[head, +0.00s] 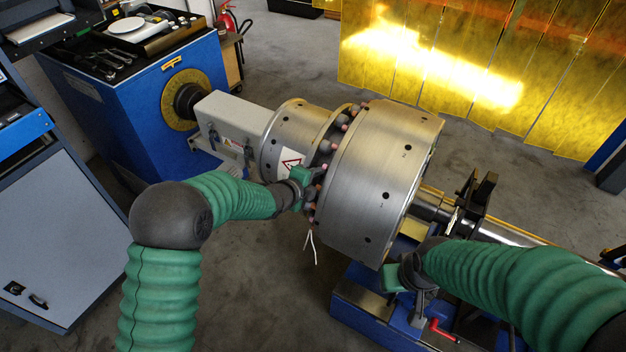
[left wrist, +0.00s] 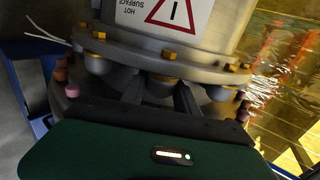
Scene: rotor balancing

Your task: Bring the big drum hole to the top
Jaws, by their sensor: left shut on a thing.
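The big drum (head: 370,165) is a wide brushed-metal cylinder on a horizontal shaft in the head view. Several small dark holes, including one (head: 405,148), show around its curved side. A ring of rounded grey knobs with pinkish tips lies between it and the smaller drum (head: 287,135). My left gripper (head: 314,184) is at this ring on the near side, its fingers shut on a knob; the fingers (left wrist: 160,98) also show in the left wrist view, by a flange with yellow bolts. My right gripper (head: 405,276) is at the big drum's lower right; its fingers are unclear.
A grey drive housing (head: 225,122) joins the blue machine cabinet (head: 155,100) at the left. A blue stand (head: 362,305) with a red handle (head: 440,330) is below the drum. A yellow curtain (head: 480,60) hangs behind. White cords (head: 311,245) hang below the left gripper.

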